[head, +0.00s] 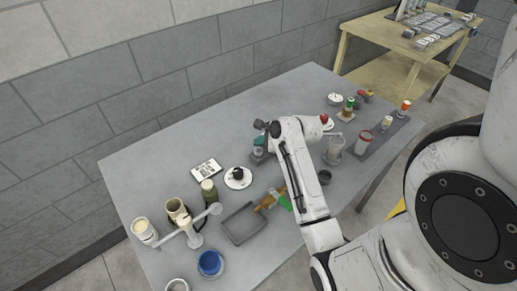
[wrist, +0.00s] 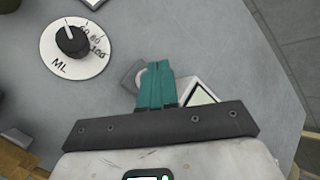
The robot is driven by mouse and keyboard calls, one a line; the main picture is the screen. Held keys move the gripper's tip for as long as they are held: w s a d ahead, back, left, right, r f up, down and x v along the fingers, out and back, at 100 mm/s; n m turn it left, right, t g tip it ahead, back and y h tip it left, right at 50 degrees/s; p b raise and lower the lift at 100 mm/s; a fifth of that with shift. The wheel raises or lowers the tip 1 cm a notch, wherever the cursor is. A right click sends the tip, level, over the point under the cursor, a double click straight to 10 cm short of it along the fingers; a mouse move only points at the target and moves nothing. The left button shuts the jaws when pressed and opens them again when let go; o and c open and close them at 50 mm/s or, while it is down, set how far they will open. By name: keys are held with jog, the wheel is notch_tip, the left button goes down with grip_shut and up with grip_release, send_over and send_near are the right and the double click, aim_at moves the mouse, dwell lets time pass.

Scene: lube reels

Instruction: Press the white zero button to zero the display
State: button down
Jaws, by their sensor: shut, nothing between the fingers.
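My gripper (wrist: 155,68) points down with its teal fingers shut together and nothing between them. In the wrist view, a grey block (wrist: 128,73) with a pale round button (wrist: 141,77) shows at the left of the fingertips. The fingers hide part of the button, and I cannot tell whether they touch it. A pale display (wrist: 201,96) in a white frame shows right of the fingers, partly hidden by my gripper. In the head view, my gripper (head: 259,143) is over the far middle of the table, where the arm hides much of the button and display.
A white ML dial (wrist: 91,62) with a black knob is left of the fingers; the head view shows it too (head: 239,184). Cups, a grey tray (head: 238,240) and a blue cup (head: 210,263) are at the front left. Bottles stand at right. The grey table's (head: 180,140) back is clear.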

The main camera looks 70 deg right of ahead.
aim_at(260, 152)
jog(key=shift+r+p, duration=1.95)
jog(key=shift+r, duration=0.35)
